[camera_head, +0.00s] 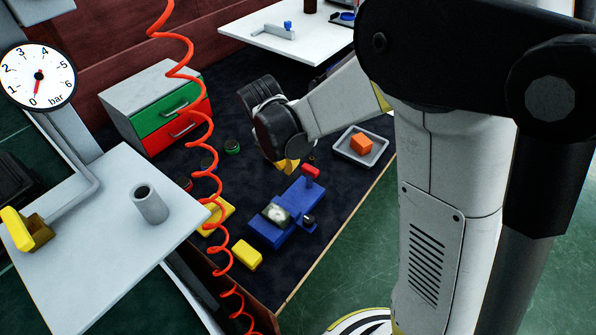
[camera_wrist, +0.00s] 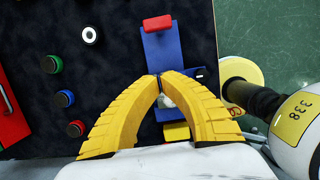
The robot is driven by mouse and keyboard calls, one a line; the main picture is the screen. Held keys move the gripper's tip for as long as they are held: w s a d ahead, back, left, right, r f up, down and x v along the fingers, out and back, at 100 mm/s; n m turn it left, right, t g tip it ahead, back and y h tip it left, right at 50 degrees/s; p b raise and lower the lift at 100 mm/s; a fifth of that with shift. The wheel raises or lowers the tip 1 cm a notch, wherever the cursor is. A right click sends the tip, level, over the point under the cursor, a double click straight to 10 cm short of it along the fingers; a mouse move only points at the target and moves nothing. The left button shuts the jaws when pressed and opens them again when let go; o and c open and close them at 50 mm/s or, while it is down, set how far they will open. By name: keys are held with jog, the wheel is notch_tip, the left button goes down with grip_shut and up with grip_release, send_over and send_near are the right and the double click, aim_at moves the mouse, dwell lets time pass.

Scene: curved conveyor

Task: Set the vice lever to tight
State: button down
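The blue vice (camera_head: 294,206) lies on the dark mat, with a pale piece (camera_head: 276,213) on its middle. Its red-topped lever (camera_head: 311,171) stands at the far end. In the wrist view the red lever top (camera_wrist: 157,23) is beyond my fingertips, over the blue body (camera_wrist: 163,48). My gripper (camera_head: 287,165) hangs above the mat near the lever, apart from it in the wrist view. Its yellow fingers (camera_wrist: 160,78) converge until their tips meet or nearly meet, with nothing held. They hide part of the vice. I cannot tell the lever's setting.
A grey tray with an orange block (camera_head: 361,143) is right of the vice. Yellow blocks (camera_head: 247,255) lie at its left. Several round buttons (camera_wrist: 66,98) sit left in the wrist view. A red coiled hose (camera_head: 209,170) hangs in front of the drawer cabinet (camera_head: 155,105).

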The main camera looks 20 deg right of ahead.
aim_at(310, 177)
jog(key=b+x, duration=0.4)
jog(key=x, duration=0.5)
jog(key=shift+w+f, duration=0.1)
jog(key=shift+f, duration=0.15)
jog(key=w+d, duration=0.1)
jog(key=d+b, duration=0.1)
jog(key=shift+w+d+f, duration=0.25)
jog(key=shift+w+d, duration=0.05)
jog(key=shift+w, duration=0.1)
jog(key=shift+w+d+r, duration=0.1)
jog(key=shift+w+d, duration=0.2)
jog(key=shift+d, duration=0.1)
jog(key=shift+w+d+r+y, duration=0.1)
jog(key=shift+w+d+y, duration=0.1)
jog(key=shift+d+y, duration=0.1)
